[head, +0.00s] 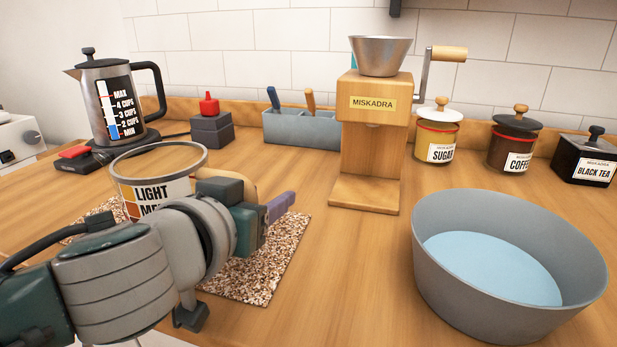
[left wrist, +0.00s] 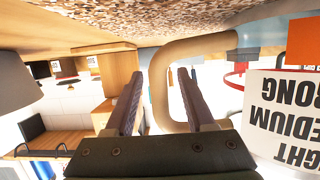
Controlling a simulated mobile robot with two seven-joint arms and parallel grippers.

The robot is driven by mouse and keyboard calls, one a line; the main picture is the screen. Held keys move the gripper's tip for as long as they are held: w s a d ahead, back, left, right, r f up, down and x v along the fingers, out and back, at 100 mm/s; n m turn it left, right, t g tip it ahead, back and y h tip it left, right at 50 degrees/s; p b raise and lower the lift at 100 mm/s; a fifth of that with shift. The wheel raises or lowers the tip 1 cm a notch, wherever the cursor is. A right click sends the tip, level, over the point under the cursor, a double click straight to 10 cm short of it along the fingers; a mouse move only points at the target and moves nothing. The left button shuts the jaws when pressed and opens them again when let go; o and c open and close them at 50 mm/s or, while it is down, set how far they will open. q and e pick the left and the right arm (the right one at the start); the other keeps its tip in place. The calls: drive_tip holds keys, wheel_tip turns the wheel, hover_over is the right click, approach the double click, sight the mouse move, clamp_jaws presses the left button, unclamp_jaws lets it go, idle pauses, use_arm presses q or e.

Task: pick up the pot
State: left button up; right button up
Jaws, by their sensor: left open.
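The pot (head: 160,180) is a clear round vessel with a rim, a "LIGHT MEDIUM" label and a tan handle (head: 240,181). It stands on a speckled mat (head: 262,268) at the left, partly hidden by my left arm. My left gripper (head: 282,207) is at the pot's handle side, its purple fingers pointing right. In the left wrist view, which is upside down, the open fingers (left wrist: 160,75) lie either side of the handle's upright part (left wrist: 160,98), with no clear contact. The pot's label (left wrist: 285,115) shows at the right there. My right gripper is not in view.
A wooden grinder (head: 370,150) stands behind the mat. A large grey bowl (head: 430,265) is at the right. A steel kettle (head: 100,75) is at the back left. Labelled jars (head: 437,140) line the back. The counter between mat and bowl is clear.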

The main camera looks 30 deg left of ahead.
use_arm(q)
clamp_jaws()
idle(0.4)
drive_tip(key=shift+r, duration=0.1)
idle(0.9)
